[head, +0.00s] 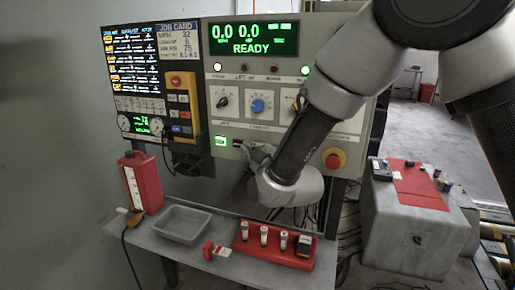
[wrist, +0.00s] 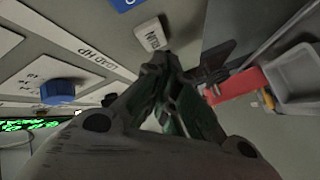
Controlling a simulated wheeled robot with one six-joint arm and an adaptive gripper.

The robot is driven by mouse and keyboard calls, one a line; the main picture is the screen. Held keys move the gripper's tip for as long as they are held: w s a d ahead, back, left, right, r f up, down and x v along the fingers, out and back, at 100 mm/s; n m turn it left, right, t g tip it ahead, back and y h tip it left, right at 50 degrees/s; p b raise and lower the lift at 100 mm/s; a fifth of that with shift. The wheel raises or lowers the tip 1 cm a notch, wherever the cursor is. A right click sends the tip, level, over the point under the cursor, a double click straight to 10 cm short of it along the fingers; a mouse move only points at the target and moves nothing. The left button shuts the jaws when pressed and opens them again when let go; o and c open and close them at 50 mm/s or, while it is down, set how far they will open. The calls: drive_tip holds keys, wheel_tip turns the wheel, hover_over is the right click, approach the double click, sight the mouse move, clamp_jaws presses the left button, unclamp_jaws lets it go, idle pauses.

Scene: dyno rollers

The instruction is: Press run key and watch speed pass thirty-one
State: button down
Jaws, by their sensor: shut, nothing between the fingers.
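The grey control panel (head: 290,70) has a green display (head: 253,38) reading 0.0, 0.0 and READY. A green-lit key (head: 220,141) sits at the panel's lower left; I cannot read its label. My gripper (head: 243,146) is shut and empty, just right of this key, close to the panel face. In the wrist view the gripper's tips (wrist: 163,62) meet just below a small pale key (wrist: 152,34); its lettering is too blurred to read. I cannot tell whether the tips touch it.
A red emergency button (head: 333,159) and a blue knob (head: 258,105) are on the panel. Below stands a shelf (head: 215,262) with a red bottle (head: 142,183), a grey tray (head: 182,224) and a red holder (head: 272,253). A job card screen (head: 178,40) hangs left.

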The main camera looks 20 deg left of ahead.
drive_tip(key=shift+w, duration=0.1)
drive_tip(key=shift+w, duration=0.3)
